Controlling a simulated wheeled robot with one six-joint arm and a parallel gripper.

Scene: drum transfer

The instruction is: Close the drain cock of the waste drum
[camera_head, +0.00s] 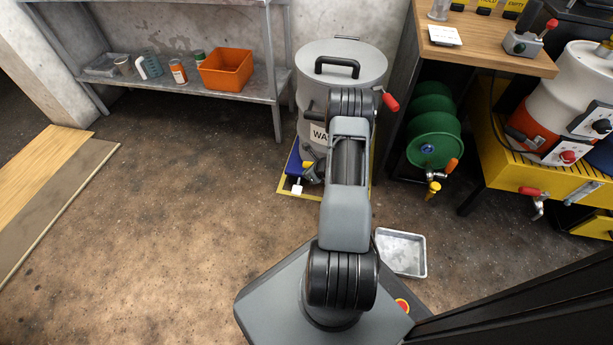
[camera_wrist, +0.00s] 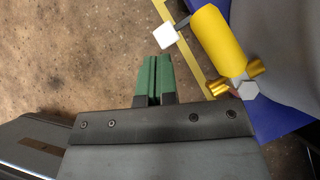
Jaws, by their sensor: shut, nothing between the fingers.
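The waste drum (camera_head: 312,85) is a pale grey drum with a black-handled lid, its label partly hidden by my arm. It stands on a blue base inside a yellow floor outline. In the wrist view its grey wall (camera_wrist: 292,45) fills the right side. A yellow fitting, apparently the drain cock (camera_wrist: 218,42), shows there with brass wings, a hex nut and a white square piece near its far end. Whether it is open or closed I cannot tell. My gripper (camera_wrist: 157,80) has its green fingers together, empty, left of the yellow fitting and apart from it in the picture.
A metal shelf (camera_head: 190,88) with an orange bin (camera_head: 226,69) stands at the back left. A green drum (camera_head: 433,125) lies under the wooden bench (camera_head: 470,50) at right. A metal tray (camera_head: 401,252) lies on the floor beside my base.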

